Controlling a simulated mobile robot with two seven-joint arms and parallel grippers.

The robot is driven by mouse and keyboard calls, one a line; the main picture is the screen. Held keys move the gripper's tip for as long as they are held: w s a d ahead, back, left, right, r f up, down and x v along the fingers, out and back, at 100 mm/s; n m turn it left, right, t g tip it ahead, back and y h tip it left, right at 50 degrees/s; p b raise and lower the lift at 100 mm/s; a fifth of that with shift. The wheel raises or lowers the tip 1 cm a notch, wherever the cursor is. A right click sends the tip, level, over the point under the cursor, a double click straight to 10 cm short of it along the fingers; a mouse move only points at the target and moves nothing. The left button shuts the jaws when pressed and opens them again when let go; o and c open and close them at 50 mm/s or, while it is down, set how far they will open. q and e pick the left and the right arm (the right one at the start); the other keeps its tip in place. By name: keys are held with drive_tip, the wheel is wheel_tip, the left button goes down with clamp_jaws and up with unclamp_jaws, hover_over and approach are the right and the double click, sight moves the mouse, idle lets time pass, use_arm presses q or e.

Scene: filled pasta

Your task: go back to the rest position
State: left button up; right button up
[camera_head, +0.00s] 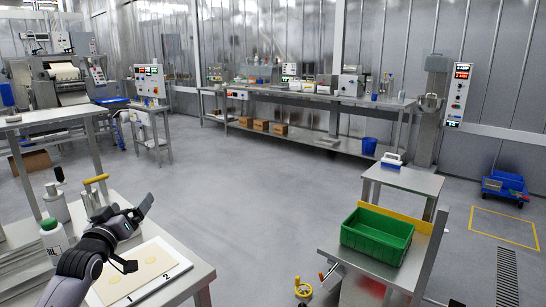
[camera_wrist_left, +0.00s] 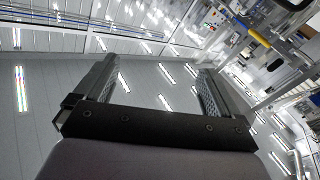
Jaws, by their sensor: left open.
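My left gripper (camera_head: 140,212) is above the near-left steel table (camera_head: 196,262) in the head view, raised over a white board (camera_head: 150,272) marked 1 and 2. Pale round pieces of dough lie on the board. In the left wrist view the two fingers of my left gripper (camera_wrist_left: 150,85) stand wide apart with nothing between them. That view is tilted and looks toward the ceiling lights and wall. My right gripper is in neither view.
Bottles, one with a green cap (camera_head: 52,236), stand beside my left arm. A blue cart (camera_head: 505,188) stands far right. The middle floor (camera_head: 250,190) is clear.

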use_arm(q)
drive_tip(key=s+d+f+m+g+h, duration=0.15)
drive_tip(key=s+d+f+m, duration=0.25)
drive_tip(key=s+f, duration=0.55)
drive_tip(key=s+d+f+m+g, duration=0.35)
drive_tip(key=s+f, duration=0.25)
drive_tip(key=f, duration=0.7)
drive_tip(key=s+d+f+g, duration=0.1)
drive_tip(key=s+d+f, duration=0.1)
drive_tip(key=s, duration=0.5)
drive_tip(key=s+d+f+n+g, duration=0.1)
drive_tip(key=s+d+f, duration=0.2)
drive_tip(key=s, duration=0.5)
drive_tip(key=s+d+f+g+h, duration=0.1)
drive_tip(key=s+d+f, duration=0.1)
drive_tip(key=s, duration=0.5)
drive_tip(key=shift+s+d+f, duration=0.4)
drive_tip(key=shift+f, duration=0.45)
